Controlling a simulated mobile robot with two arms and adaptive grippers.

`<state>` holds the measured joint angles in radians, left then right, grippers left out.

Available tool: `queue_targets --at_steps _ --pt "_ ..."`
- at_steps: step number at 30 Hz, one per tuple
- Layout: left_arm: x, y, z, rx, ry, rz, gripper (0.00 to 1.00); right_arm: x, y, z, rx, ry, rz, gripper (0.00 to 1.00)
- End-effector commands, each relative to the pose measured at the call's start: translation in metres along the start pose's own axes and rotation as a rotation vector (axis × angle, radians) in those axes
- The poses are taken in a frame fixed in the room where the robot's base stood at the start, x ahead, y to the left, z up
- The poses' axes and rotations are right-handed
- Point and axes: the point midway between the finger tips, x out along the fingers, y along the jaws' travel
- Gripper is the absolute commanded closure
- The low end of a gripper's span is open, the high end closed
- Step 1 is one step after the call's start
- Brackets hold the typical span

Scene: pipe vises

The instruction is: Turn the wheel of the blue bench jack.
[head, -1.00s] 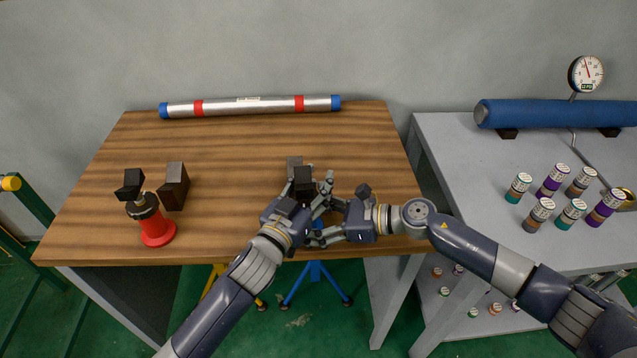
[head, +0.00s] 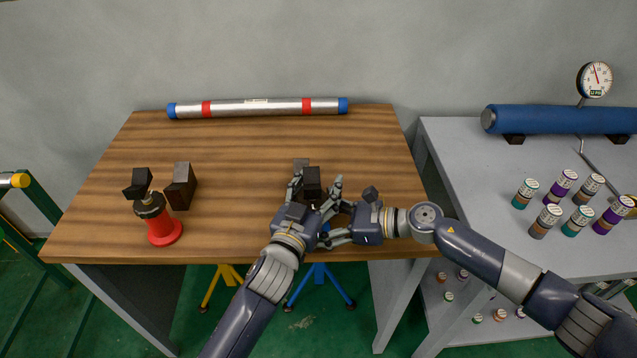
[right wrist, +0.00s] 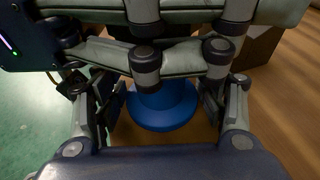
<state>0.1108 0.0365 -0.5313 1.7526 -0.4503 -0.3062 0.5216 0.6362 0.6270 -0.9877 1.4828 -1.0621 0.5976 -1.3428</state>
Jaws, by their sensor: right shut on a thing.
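The blue bench jack (right wrist: 163,108) stands at the table's front edge; the right wrist view shows its round blue base. In the head view its dark top block (head: 312,180) shows between the grippers; most of its body and its wheel are hidden. My left gripper (head: 315,188) is at the top of the jack, its fingers spread to either side of the block, and looks open. Its fingers cross the upper part of the right wrist view. My right gripper (head: 330,222) comes in from the right, lower down, shut on the jack with a finger on either side.
A red jack (head: 165,232) and a dark block (head: 181,187) stand at the table's left. A silver pipe (head: 257,108) lies along the back of the wooden table (head: 240,150). The grey bench (head: 470,165) at right holds a blue cylinder (head: 560,119) and several small cans.

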Motion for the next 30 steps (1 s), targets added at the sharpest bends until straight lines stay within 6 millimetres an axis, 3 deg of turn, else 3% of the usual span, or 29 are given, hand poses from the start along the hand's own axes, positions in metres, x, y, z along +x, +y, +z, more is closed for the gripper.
queue_targets --at_steps 9,13,24,30 --pt "0.000 0.000 -0.002 0.000 0.004 0.000 0.42 0.000 0.001 0.000 -0.002 0.000 0.003 0.48" --pt "-0.010 0.000 -0.001 -0.001 0.004 0.000 0.42 0.001 0.002 0.000 -0.002 -0.001 0.005 0.48" --pt "-0.083 0.000 0.000 -0.002 0.001 0.000 0.42 0.002 0.004 0.001 0.000 -0.002 0.010 0.48" --pt "-0.110 0.000 0.000 -0.001 0.001 0.000 0.42 0.002 0.005 0.001 0.001 -0.002 0.012 0.48"
